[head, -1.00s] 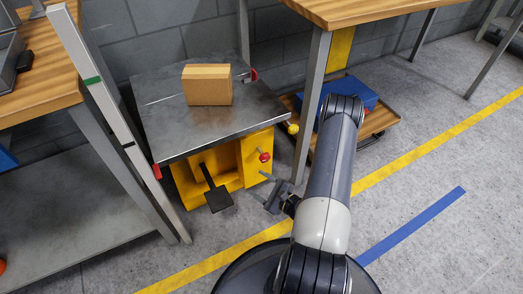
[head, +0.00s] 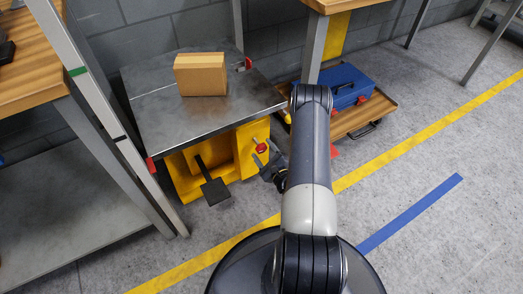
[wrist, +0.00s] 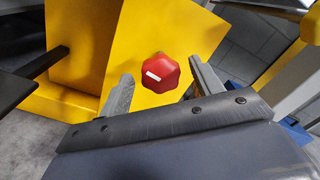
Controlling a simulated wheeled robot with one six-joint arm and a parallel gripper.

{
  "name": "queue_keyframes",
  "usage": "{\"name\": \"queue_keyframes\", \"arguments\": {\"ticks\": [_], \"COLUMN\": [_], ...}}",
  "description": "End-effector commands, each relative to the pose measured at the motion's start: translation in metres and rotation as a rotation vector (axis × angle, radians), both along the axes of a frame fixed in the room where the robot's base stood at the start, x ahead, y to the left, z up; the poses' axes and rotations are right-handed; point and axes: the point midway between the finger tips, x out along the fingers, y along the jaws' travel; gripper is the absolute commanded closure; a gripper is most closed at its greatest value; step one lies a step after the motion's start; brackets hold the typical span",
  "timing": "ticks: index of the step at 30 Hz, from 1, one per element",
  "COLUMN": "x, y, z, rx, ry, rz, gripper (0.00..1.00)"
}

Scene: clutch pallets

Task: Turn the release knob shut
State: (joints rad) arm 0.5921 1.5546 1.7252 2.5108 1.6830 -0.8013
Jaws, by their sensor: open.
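In the head view my gripper (head: 268,160) is just right of and below the knob.
The lift table's metal top (head: 150,112) carries a cardboard box (head: 201,75). A black foot pedal (head: 214,190) sticks out from the yellow base, left of the knob. A wooden dolly (head: 362,120) with a blue toolbox (head: 345,84) stands on the right. A metal post (head: 92,105) stands left.

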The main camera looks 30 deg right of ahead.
Motion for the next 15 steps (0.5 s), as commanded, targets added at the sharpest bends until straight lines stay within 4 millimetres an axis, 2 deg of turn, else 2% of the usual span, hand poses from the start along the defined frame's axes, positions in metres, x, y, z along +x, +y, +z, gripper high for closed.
{"name": "queue_keyframes", "arguments": {"ticks": [6, 15], "x": [0.016, 0.017], "y": [0.001, 0.001], "z": [0.000, 0.000], "rx": [0.001, 0.001], "ry": [-0.001, 0.000], "rz": [0.001, 0.000], "gripper": [0.38, 0.40]}}
